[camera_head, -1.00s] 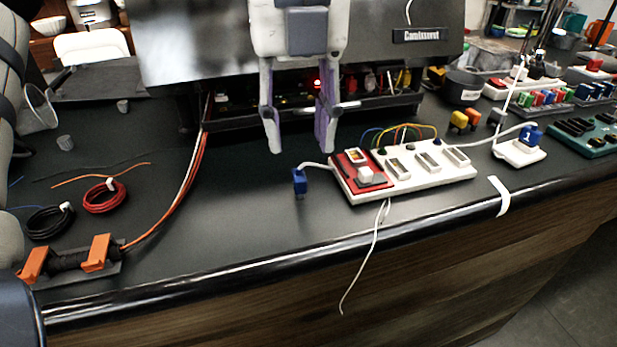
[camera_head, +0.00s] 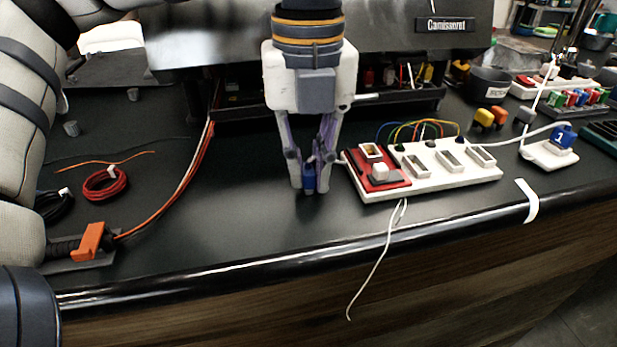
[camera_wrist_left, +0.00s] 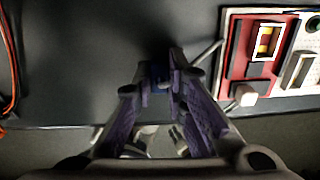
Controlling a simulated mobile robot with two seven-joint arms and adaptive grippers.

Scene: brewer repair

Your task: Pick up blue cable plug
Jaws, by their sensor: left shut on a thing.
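The blue cable plug (camera_head: 309,180) is between the fingertips of my left gripper (camera_head: 309,186) in the head view, near the front part of the dark counter. The fingers are closed on it. In the left wrist view the blue plug (camera_wrist_left: 158,72) shows as a small dark blue patch between the purple finger pads, mostly hidden. A pale cable (camera_wrist_left: 208,52) runs from the fingertips toward the white and red socket board. I cannot tell whether the plug still touches the counter. My right gripper is in neither view.
The white socket board (camera_head: 452,181) with a red module (camera_head: 364,190) lies just right of my gripper. A thin white cable (camera_head: 376,265) hangs over the front edge. A red wire coil (camera_head: 105,184) and an orange clamp (camera_head: 88,243) lie left. The counter between is clear.

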